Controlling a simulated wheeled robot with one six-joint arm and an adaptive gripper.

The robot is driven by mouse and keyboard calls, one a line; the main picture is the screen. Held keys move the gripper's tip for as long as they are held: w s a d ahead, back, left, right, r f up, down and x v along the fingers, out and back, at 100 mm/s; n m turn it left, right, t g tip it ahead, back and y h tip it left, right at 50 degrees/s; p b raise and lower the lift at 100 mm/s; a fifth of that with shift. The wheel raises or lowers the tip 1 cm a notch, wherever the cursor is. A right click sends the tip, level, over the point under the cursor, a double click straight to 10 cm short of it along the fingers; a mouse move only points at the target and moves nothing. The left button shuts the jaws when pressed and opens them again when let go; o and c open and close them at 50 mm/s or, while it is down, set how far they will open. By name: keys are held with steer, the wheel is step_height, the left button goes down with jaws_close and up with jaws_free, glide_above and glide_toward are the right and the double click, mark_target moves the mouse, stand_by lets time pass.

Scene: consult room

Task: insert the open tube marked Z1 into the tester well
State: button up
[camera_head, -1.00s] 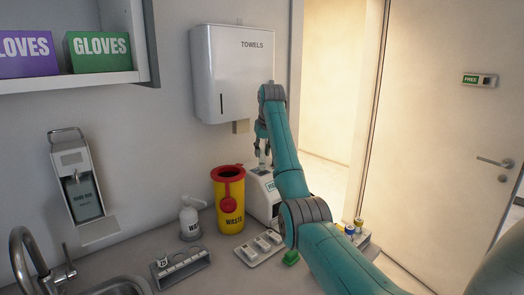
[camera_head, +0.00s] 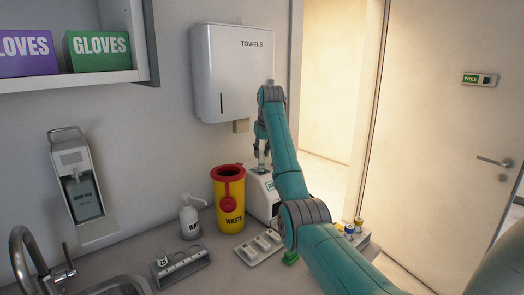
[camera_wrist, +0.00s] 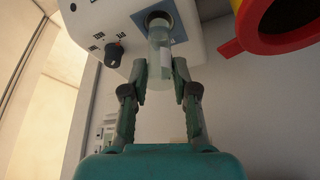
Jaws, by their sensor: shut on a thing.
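My gripper (camera_wrist: 160,76) is shut on a clear tube (camera_wrist: 157,48) with a pale label; no marking on it is readable. In the wrist view the tube's far end lies at the dark round well (camera_wrist: 158,18) of the white tester (camera_wrist: 205,22). I cannot tell whether it is inside the well or only over it. In the head view my gripper (camera_head: 262,152) is above the tester (camera_head: 260,192), which is partly hidden by my arm.
A yellow waste bin (camera_head: 229,197) with a red rim stands close left of the tester. A grey tray (camera_head: 259,249), a tube rack (camera_head: 183,270) and a white pump bottle (camera_head: 190,222) are nearby. Small containers (camera_head: 349,230) stand right of my arm.

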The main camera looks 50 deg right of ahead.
mark_target(263, 157)
steer(key=shift+f, duration=0.6)
steer(key=shift+f, duration=0.5)
steer(key=shift+f, duration=0.6)
steer(key=shift+f, duration=0.35)
steer(key=shift+f, duration=0.1)
steer(key=o, duration=1)
steer(key=shift+v, duration=3.75)
